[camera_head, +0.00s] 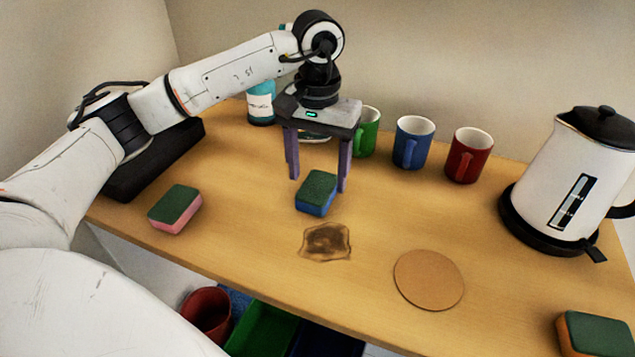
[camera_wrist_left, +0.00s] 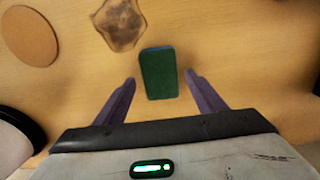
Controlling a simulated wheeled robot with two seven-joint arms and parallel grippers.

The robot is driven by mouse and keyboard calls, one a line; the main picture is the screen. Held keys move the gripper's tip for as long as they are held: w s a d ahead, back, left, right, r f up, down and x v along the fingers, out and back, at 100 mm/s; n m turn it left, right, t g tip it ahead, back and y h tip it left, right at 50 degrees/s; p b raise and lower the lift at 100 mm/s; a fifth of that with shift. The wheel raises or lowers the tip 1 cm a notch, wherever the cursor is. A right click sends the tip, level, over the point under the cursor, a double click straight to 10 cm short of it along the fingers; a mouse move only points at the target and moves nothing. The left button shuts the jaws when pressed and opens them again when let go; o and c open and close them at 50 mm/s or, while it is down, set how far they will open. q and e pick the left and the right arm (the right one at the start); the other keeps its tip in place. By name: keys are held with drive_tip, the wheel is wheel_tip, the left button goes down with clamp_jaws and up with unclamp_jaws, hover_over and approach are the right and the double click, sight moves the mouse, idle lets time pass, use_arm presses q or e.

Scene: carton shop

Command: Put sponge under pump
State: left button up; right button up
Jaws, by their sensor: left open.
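A blue sponge with a green top (camera_head: 317,192) lies on the table below my left gripper. The same sponge shows in the left wrist view (camera_wrist_left: 159,74). My left gripper (camera_head: 318,184) points down, open, with its fingers on either side of this sponge; the exact height above the table is hard to tell. A teal bottle with a white label (camera_head: 261,106) stands behind, partly hidden by my left arm; its top is mostly covered, so I cannot tell if it is the pump. A pink sponge (camera_head: 175,210) and an orange sponge (camera_head: 595,334) also have green tops. My right gripper is out of view.
Green (camera_head: 368,132), blue (camera_head: 413,143) and red (camera_head: 469,155) mugs stand at the back. A white kettle (camera_head: 575,175) is at the right. A brown stain (camera_head: 326,241) and a round coaster (camera_head: 429,279) lie in front. Bins (camera_head: 262,332) sit below the table edge.

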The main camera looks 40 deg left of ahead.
use_arm(q)
wheel_tip(320, 180, up, 8)
drive_tip(key=shift+o, duration=0.6)
drive_tip(key=shift+r, duration=0.3)
drive_tip(key=t+y, duration=0.1)
drive_tip(key=t, duration=0.3)
approach(317, 188)
drive_tip(key=p+x, duration=0.1)
drive_tip(key=x, duration=0.3)
drive_tip(key=shift+d, duration=0.1)
drive_tip(key=shift+p+x, duration=0.55)
drive_tip(key=shift+x, duration=2.25)
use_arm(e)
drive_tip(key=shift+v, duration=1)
use_arm(q)
drive_tip(key=shift+c, duration=0.2)
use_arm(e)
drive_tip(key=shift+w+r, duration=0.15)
